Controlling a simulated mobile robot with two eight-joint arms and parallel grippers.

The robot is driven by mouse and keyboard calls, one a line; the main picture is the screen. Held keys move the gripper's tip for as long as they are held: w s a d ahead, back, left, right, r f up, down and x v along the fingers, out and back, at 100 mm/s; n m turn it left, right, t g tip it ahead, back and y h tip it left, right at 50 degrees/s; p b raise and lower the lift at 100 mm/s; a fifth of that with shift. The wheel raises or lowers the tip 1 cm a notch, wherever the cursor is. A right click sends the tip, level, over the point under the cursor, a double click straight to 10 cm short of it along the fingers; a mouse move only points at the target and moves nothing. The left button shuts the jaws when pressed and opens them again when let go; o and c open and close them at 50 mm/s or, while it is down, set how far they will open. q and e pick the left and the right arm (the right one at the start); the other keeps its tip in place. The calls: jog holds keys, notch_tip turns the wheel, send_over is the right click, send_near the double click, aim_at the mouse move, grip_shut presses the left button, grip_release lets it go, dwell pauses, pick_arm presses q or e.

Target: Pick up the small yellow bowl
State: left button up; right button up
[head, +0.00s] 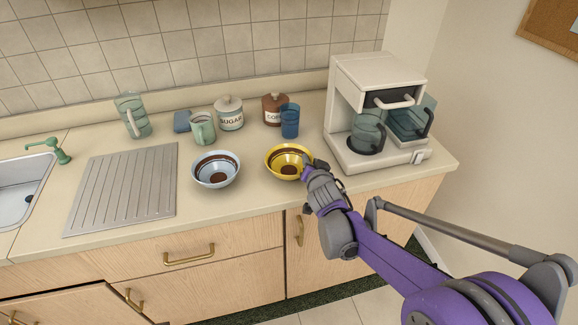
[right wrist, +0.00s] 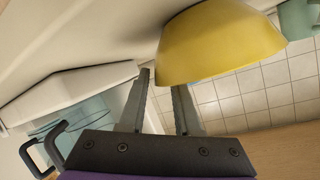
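The small yellow bowl (head: 288,161), with brown rings inside, stands upright on the counter. My right gripper (head: 309,166) is at the bowl's right rim in the head view. In the right wrist view the yellow bowl (right wrist: 215,45) is close ahead, its near edge at the tips of the two fingers (right wrist: 162,82). The fingers are apart with a gap between them. The right finger's tip meets the bowl's edge in the picture; I cannot tell if they touch. My left gripper is out of view.
A light blue bowl (head: 216,183) stands left of the yellow one. A blue cup (head: 290,121) and canisters (head: 230,113) stand behind. A coffee machine (head: 375,75) is close on the right. A ridged drainboard (head: 125,190) and sink (head: 22,190) lie left.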

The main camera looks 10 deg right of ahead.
grip_shut()
dwell(1.2)
